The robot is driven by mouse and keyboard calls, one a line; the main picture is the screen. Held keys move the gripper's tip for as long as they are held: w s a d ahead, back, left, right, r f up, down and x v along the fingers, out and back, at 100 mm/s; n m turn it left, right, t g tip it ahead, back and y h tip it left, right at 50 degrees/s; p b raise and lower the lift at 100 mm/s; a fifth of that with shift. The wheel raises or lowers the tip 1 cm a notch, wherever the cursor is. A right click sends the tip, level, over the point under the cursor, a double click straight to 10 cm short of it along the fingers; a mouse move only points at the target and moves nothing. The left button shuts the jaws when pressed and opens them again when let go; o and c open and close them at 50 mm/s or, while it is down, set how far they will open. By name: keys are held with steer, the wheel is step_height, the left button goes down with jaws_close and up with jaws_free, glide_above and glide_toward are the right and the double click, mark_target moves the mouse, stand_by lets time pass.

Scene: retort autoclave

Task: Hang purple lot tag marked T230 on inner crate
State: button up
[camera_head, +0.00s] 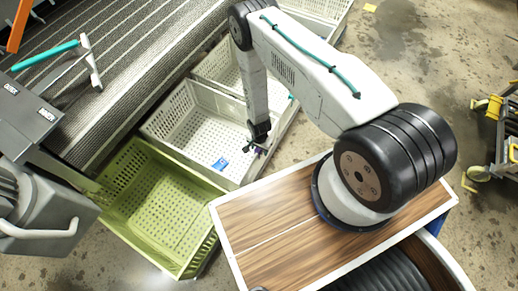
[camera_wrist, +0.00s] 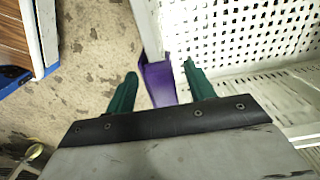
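A purple tag (camera_wrist: 158,84) shows in the wrist view at the end of a white crate's rim (camera_wrist: 149,28), touching or overlapping it; I cannot tell whether it is hooked on. Its marking is not readable. My gripper (camera_wrist: 155,72) is open, with its green fingers on either side of the tag and gaps visible. In the head view my gripper (camera_head: 258,147) points down at the right wall of the middle white crate (camera_head: 165,118), with a small purple spot beside it.
A blue label (camera_head: 221,163) lies in the middle white crate. A green crate (camera_head: 150,195) stands nearer, and another white crate (camera_head: 222,62) lies beyond. A striped conveyor (camera_head: 130,60) runs at the left. A wood-topped surface (camera_head: 270,225) is under my arm. Open floor lies at the right.

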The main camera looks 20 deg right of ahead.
steer(key=shift+r, duration=3.9)
